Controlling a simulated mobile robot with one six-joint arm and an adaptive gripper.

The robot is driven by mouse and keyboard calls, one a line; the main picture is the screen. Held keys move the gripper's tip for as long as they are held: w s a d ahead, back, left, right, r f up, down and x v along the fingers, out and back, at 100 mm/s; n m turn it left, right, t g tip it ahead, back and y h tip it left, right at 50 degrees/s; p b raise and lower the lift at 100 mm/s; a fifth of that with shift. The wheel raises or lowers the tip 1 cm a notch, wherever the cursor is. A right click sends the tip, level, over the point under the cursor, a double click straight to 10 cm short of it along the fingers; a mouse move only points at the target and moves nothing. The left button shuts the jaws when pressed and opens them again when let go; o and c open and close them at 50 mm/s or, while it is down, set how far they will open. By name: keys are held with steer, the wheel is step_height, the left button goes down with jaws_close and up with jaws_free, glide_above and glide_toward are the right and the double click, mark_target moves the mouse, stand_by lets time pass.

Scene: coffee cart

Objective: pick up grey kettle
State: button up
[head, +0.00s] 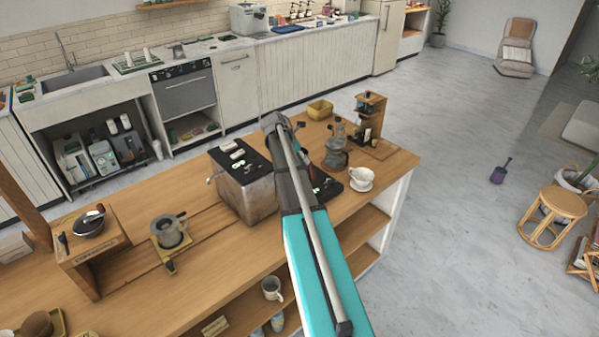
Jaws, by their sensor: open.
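A squat grey vessel with a side handle, which looks like the grey kettle (170,233), stands on a small yellowish board on the left part of the wooden counter. A taller grey pot (337,158) stands at the counter's right part, beside my arm; I cannot tell for sure which of the two is the kettle. My teal and grey arm reaches over the middle of the counter, between these two vessels. My gripper cannot be made out; the arm's far end seems to hide it. Nothing is seen held.
A metal coffee machine (246,196) with a black top stands just left of my arm. A wooden box (98,251) bears a dark lidded pan (89,226). Bare counter lies in front of the machine.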

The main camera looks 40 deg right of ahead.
mark_target(310, 169)
steer(key=shift+s+d+f+b, duration=0.15)
steer(key=shift+d+f+b, duration=0.2)
steer(key=shift+f, duration=0.3)
steer(key=shift+w+b+x, duration=0.2)
steer(key=shift+b+x, duration=2.05)
steer(key=shift+x, duration=0.3)
steer(key=shift+d, duration=0.15)
jaws_close()
